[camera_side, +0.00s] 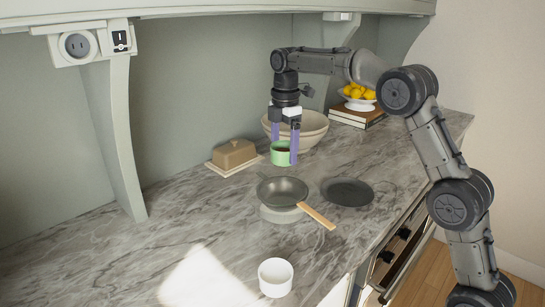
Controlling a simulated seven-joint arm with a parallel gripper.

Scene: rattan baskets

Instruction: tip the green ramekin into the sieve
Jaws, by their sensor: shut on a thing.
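The green ramekin (279,158) is held between the purple fingers of my gripper (285,150), which is shut on it. The ramekin is in the air and looks about upright, with something dark brown showing inside its rim. The sieve (282,191) is a dark grey round bowl with a wooden handle pointing to the lower right. It rests on a pale round base or bowl (281,215) on the counter. My gripper and the ramekin are above and slightly behind the sieve, apart from it. The sieve's inside looks empty, though it is small in this view.
A dark flat plate or pan (347,191) lies right of the sieve. A white ramekin (275,277) stands near the front. A covered butter dish (234,155) and a large cream bowl (311,131) are behind. The marble counter (130,255) is clear at left.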

